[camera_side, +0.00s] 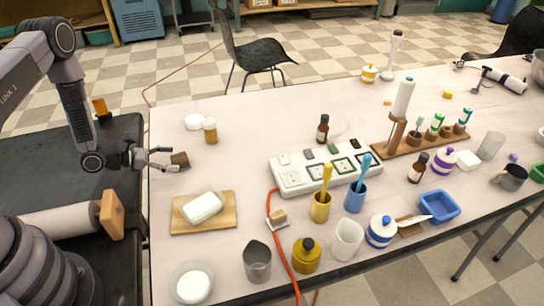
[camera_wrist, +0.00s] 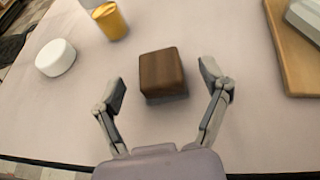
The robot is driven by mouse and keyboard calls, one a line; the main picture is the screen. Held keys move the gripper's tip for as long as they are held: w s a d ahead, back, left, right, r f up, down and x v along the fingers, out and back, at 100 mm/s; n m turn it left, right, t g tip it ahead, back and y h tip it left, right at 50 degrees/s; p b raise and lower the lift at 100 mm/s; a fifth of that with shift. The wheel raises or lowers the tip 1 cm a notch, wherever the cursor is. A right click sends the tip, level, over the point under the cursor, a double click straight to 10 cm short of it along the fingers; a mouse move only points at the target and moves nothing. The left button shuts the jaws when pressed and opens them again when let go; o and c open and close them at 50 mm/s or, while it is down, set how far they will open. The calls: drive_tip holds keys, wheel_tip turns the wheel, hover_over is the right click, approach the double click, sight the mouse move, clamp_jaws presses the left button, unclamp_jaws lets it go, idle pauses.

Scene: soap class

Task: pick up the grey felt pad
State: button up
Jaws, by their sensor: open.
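I cannot make out a grey felt pad for certain. A small grey piece (camera_side: 308,154) lies at the back left of the white slotted tray (camera_side: 292,181) in the side view; its material is too small to tell. My gripper (camera_side: 170,159) is low over the left part of the table, far to the left of that tray. In the wrist view my gripper (camera_wrist: 165,83) is open and empty. A brown block (camera_wrist: 162,72) sits on the table just ahead of and between its fingertips, apart from both. The block also shows in the side view (camera_side: 181,160).
A white round lid (camera_wrist: 55,57) and an amber jar (camera_wrist: 110,20) stand behind and left of the block. A wooden board (camera_side: 180,224) with a white soap (camera_side: 203,207) lies nearer the front. An orange cable (camera_side: 277,225) crosses the table. Cups and bottles crowd the right.

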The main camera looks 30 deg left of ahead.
drive_tip(key=shift+x, duration=1.2)
drive_tip(key=c, duration=1.2)
drive_tip(key=shift+c, duration=0.2)
